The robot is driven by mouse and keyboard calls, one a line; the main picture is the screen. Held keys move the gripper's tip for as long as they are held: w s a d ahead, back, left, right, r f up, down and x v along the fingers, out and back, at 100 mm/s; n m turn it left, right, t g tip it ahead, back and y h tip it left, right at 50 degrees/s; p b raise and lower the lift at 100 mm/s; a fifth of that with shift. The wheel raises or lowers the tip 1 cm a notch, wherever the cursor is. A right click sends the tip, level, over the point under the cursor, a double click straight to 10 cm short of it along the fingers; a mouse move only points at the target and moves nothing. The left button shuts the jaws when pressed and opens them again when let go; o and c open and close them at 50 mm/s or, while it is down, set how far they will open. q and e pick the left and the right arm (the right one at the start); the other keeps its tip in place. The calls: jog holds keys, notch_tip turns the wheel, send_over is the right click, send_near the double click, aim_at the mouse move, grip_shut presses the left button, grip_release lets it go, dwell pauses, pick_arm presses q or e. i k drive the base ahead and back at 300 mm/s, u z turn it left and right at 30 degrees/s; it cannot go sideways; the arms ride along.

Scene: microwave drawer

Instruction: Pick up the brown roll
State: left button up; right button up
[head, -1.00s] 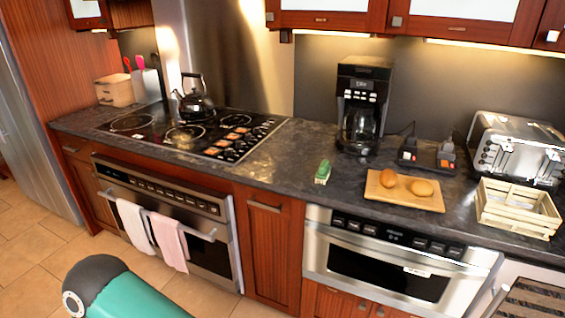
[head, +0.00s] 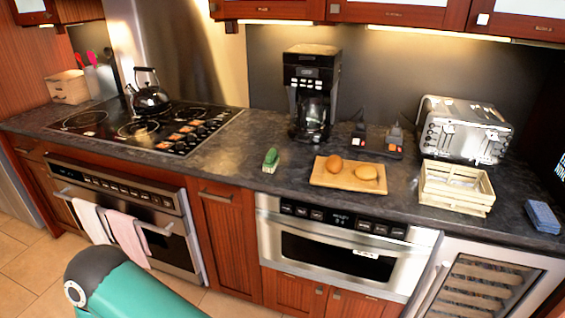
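Two rolls lie on a wooden board (head: 322,178) on the dark counter. The left one is a darker brown roll (head: 332,164). The right one is a lighter, yellowish roll (head: 366,172). They lie side by side with a small gap. A teal and black part of my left arm shows at the bottom left, in front of the oven. Neither gripper is in view.
A coffee maker (head: 311,92) stands behind the board, and a toaster (head: 462,128) stands at the right. A slatted wooden crate (head: 456,188) is right of the board. A green object (head: 270,160) lies to its left. A blue sponge-like block (head: 542,216) lies at far right.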

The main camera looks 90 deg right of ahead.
aim_at(334, 164)
jog(key=z, duration=0.05)
jog(key=k, duration=1.9)
jog(key=z, duration=1.25)
jog(key=i, duration=0.9)
jog(key=z, duration=0.2)
